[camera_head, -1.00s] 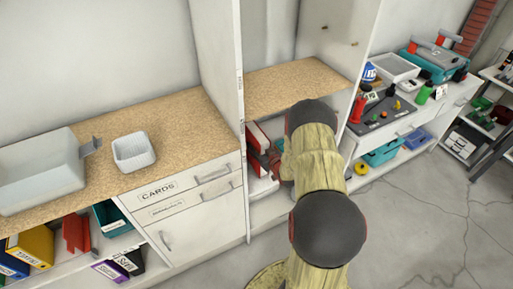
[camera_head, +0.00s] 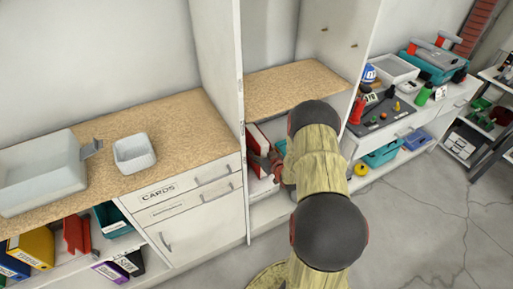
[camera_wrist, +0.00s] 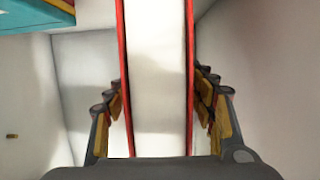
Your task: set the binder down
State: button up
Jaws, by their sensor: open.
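The binder is red with a white spine. In the head view the binder (camera_head: 257,146) stands in the lower compartment under the wooden shelf, partly hidden by my gripper (camera_head: 276,164) and arm. In the wrist view the binder's white spine (camera_wrist: 156,80) with red edges runs up the middle. My gripper (camera_wrist: 160,90) is open, with one finger on each side of the binder. The fingers are close to its red edges; I cannot tell whether either touches. The binder's foot is hard to make out in the head view.
A white upright panel (camera_head: 246,160) borders the compartment on the left. The wooden shelf (camera_head: 290,88) above it is bare. A cabinet with drawers (camera_head: 190,205) stands to the left. A bench with tools (camera_head: 385,118) lies to the right.

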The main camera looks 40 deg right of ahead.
jog(key=p+v, duration=0.3)
jog(key=v, duration=0.7)
jog(key=shift+s+r, duration=0.15)
jog(key=shift+s, duration=0.05)
jog(key=shift+a, duration=0.1)
